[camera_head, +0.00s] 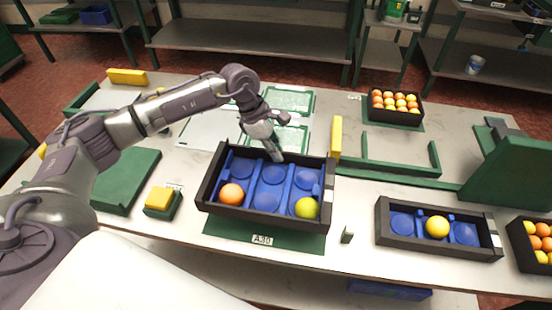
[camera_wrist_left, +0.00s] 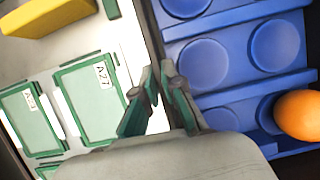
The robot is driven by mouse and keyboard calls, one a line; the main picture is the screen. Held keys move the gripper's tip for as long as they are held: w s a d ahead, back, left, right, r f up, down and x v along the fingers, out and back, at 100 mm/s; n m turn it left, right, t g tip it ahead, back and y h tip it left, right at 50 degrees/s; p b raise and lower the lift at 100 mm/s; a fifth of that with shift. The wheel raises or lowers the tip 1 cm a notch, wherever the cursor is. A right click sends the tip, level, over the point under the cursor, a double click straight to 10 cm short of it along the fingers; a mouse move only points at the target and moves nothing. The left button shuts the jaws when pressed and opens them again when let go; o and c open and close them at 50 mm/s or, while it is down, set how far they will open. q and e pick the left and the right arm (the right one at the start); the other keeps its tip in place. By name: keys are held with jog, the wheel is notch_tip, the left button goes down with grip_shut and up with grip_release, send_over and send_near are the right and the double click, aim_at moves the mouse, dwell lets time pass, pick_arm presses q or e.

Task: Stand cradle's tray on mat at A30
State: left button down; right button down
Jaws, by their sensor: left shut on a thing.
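A black tray (camera_head: 204,190) with a blue insert of round pockets is over the green mat (camera_head: 300,243) labelled A30. The mat's front strip and label show in front of it. I cannot tell whether the tray touches the mat or hangs just above it. An orange (camera_head: 232,194) lies in its front left pocket and a yellow-green fruit (camera_head: 306,208) in its front right pocket. My left gripper (camera_head: 277,156) is shut on the tray's far wall. In the left wrist view my left gripper's fingers (camera_wrist_left: 160,100) straddle that dark wall (camera_wrist_left: 152,35). My right gripper is out of view.
A smaller black tray (camera_head: 383,222) with a yellow fruit stands to the right. A full fruit crate (camera_head: 396,120) stands at the back.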

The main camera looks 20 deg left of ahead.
pick_arm(q)
jog(key=shift+f+b, duration=1.65)
jog(key=shift+f, duration=1.75)
jog(key=shift+f+b, duration=0.5)
jog(key=shift+b, duration=0.05)
jog(key=c, duration=1.2)
grip_release()
jog(key=v, duration=1.2)
